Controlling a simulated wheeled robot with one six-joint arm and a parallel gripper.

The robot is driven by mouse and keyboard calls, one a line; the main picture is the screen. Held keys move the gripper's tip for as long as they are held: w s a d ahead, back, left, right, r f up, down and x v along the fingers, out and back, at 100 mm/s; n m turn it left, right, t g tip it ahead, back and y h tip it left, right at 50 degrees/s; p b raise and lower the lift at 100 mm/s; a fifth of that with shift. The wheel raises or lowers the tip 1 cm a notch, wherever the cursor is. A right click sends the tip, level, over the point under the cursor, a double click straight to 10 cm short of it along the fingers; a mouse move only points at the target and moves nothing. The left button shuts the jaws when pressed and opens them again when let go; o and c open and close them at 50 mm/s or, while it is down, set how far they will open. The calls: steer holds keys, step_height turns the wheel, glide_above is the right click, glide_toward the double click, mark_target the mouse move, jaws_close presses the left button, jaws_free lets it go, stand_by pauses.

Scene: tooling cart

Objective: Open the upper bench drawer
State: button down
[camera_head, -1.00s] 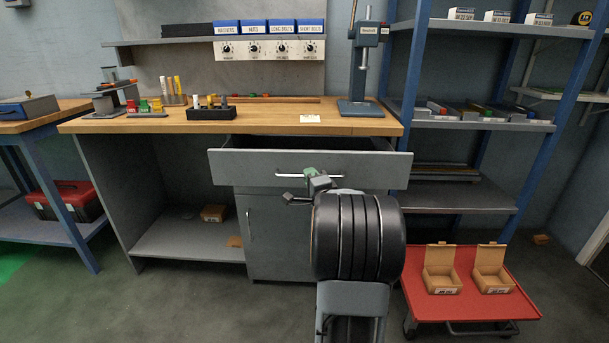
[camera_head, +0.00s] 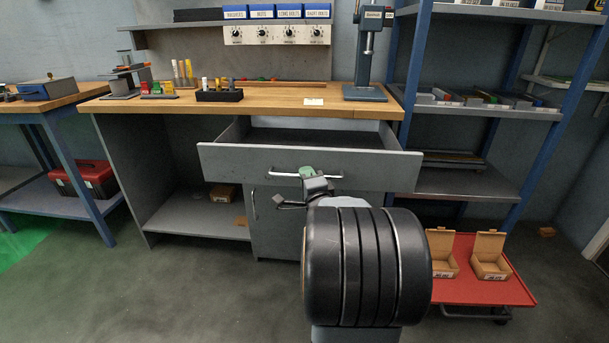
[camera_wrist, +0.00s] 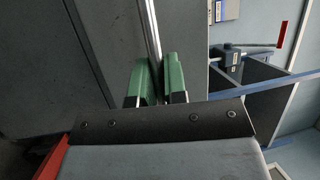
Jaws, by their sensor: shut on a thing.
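The upper bench drawer (camera_head: 240,160) stands pulled out from the wooden-topped bench (camera_head: 200,102), and its inside shows as an open gap behind the grey front panel. Its bar handle (camera_head: 285,174) runs across the front. My gripper (camera_head: 307,172) is at the middle of the handle, with its green fingers on either side of the bar. In the wrist view my gripper (camera_wrist: 163,82) is closed around the handle bar (camera_wrist: 153,30). The far part of the drawer's inside is hidden under the bench top.
A lower cabinet door with its own handle (camera_head: 254,204) is below the drawer. A red cart (camera_head: 480,288) with open cardboard boxes (camera_head: 490,256) stands at the right, close to my arm. A blue-framed shelf (camera_head: 470,182) is beside the bench. Floor at the front left is clear.

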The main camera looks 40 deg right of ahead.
steer(key=c, duration=1.2)
jaws_free()
steer(key=shift+b+v, duration=4.25)
steer(key=shift+v, duration=1.7)
steer(key=shift+r, duration=0.1)
